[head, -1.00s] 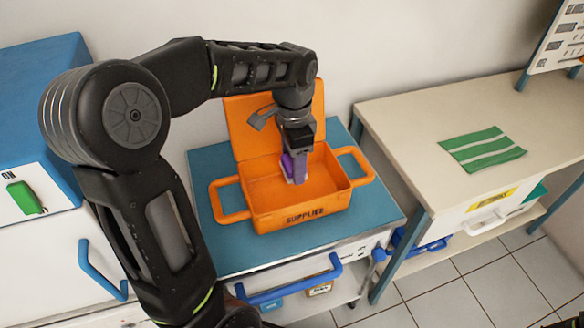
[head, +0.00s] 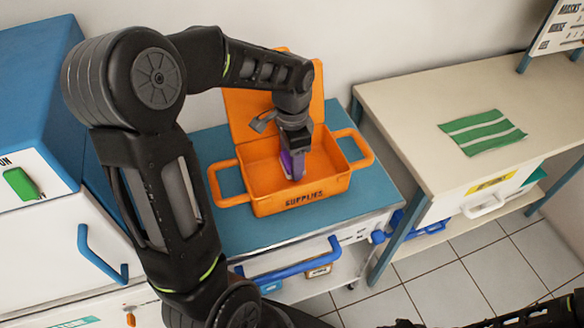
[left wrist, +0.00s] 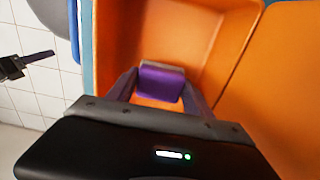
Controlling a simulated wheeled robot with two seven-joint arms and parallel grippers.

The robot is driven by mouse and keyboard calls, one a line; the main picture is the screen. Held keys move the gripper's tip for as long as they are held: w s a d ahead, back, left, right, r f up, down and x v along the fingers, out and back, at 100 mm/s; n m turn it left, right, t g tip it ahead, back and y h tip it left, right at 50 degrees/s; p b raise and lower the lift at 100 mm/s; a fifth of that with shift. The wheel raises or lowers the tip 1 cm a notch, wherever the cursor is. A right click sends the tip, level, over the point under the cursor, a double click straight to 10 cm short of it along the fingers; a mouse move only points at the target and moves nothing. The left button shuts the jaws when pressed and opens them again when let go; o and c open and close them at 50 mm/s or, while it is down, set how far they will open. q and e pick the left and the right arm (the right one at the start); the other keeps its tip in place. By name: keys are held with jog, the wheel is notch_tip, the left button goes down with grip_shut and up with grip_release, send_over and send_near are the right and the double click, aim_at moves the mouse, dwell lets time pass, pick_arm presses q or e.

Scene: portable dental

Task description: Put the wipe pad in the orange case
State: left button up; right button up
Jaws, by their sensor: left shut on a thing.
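The orange case (head: 262,182) stands with its lid raised at the back on the blue-topped cart. My left gripper (head: 293,160) points down inside it, shut on a purple block-like thing, which I take for the wipe pad (head: 290,168). In the left wrist view the purple pad (left wrist: 161,82) sits between the two fingers, over the orange case floor. I cannot tell whether it touches the floor. What looks like part of my right gripper (left wrist: 38,56) shows at the left edge of that view; its jaw state is unclear.
The blue cart top (head: 235,230) is clear around the case. A beige table (head: 400,110) at right holds a green and white striped cloth (head: 483,132). A blue-topped white cabinet (head: 40,75) stands at left. The case's side handles stick out.

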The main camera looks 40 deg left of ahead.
pick_arm(q)
jog(key=shift+f, duration=1.8)
jog(key=shift+f, duration=0.2)
jog(key=o, duration=1.3)
jog(key=shift+o, duration=0.2)
jog(key=shift+r, duration=0.15)
notch_tip(320, 180, up, 12)
jog(key=shift+r, duration=0.1)
